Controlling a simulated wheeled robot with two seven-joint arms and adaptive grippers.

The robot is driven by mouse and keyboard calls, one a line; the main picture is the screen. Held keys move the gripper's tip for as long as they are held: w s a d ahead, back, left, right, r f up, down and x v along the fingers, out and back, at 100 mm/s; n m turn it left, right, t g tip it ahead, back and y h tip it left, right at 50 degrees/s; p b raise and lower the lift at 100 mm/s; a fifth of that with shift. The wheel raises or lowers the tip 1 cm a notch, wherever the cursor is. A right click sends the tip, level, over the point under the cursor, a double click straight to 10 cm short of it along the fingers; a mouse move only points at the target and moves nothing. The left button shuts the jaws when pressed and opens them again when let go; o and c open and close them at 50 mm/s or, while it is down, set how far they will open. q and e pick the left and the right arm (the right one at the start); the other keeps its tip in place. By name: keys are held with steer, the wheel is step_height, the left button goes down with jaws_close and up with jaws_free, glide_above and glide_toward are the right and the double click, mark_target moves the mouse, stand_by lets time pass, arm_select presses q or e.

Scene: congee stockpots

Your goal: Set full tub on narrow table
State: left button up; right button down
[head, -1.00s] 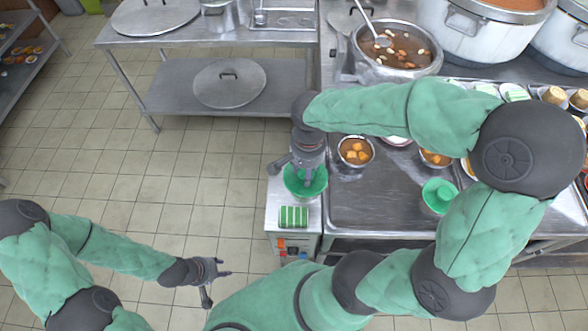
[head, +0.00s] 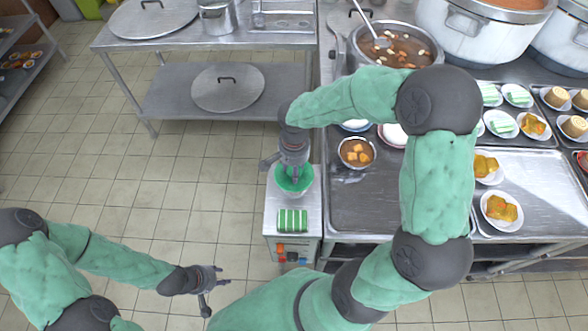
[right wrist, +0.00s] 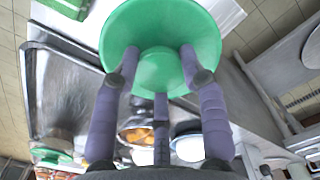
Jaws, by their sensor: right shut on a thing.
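My right gripper (head: 292,158) is shut on a green tub (head: 295,185), gripping it from above. The tub is over the far part of the narrow steel table (head: 273,213), behind a green-and-white striped block (head: 293,220). I cannot tell whether its base touches the top, and its contents are hidden. My left gripper (head: 216,294) is open and empty over the floor at the lower left.
A steel counter (head: 345,205) adjoins on the right, with a bowl of orange cubes (head: 357,152), plates of food and a large pot of soup (head: 400,50). A steel shelf table (head: 180,36) stands at the back left. The tiled floor at left is clear.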

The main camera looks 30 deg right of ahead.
steer(key=shift+f, duration=0.1)
steer(key=c, duration=1.1)
jaws_free()
steer(key=shift+f, duration=0.1)
steer(key=o, duration=0.4)
steer(key=shift+r, duration=0.2)
step_height(320, 180, up, 12)
steer(key=p, duration=0.3)
